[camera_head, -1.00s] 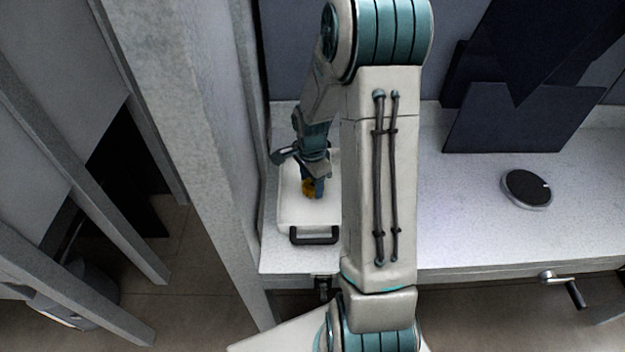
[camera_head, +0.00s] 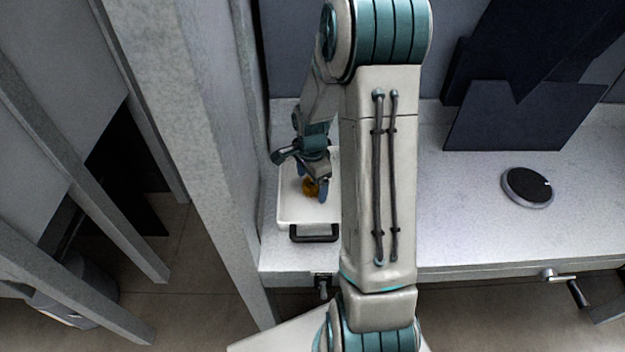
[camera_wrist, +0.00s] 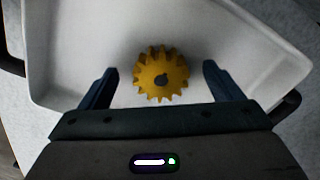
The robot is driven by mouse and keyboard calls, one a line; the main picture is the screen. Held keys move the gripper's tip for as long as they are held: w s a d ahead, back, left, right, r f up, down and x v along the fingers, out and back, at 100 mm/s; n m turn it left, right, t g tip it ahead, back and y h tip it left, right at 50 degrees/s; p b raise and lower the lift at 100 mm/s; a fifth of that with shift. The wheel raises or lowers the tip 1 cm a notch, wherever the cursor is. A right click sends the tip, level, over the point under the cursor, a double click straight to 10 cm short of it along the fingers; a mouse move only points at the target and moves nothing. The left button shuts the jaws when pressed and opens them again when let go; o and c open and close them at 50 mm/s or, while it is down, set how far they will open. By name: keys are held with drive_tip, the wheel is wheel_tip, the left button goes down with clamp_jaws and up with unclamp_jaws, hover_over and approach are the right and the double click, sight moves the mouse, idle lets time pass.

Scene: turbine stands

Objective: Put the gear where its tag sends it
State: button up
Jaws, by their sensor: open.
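The gear (camera_wrist: 148,80) is yellow-orange and toothed, with a dark hole in its middle. It lies in a white tray (camera_wrist: 75,35) in the wrist view. My gripper (camera_wrist: 160,85) is open, with one dark finger on each side of the gear and a gap on both sides. In the head view my gripper (camera_head: 311,182) is over the tray. No tag can be made out on the gear.
The tray has a black handle (camera_head: 314,233) at its front. A dark round disc (camera_head: 527,186) lies on the grey counter (camera_head: 460,225) at the right. Dark panels (camera_head: 500,118) stand behind it. A grey post (camera_head: 190,150) rises just left of the counter.

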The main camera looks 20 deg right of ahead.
sight(312, 184)
drive_tip(key=shift+r, duration=0.1)
drive_tip(key=shift+r+p, duration=2.15)
drive_tip(key=shift+r, duration=1.3)
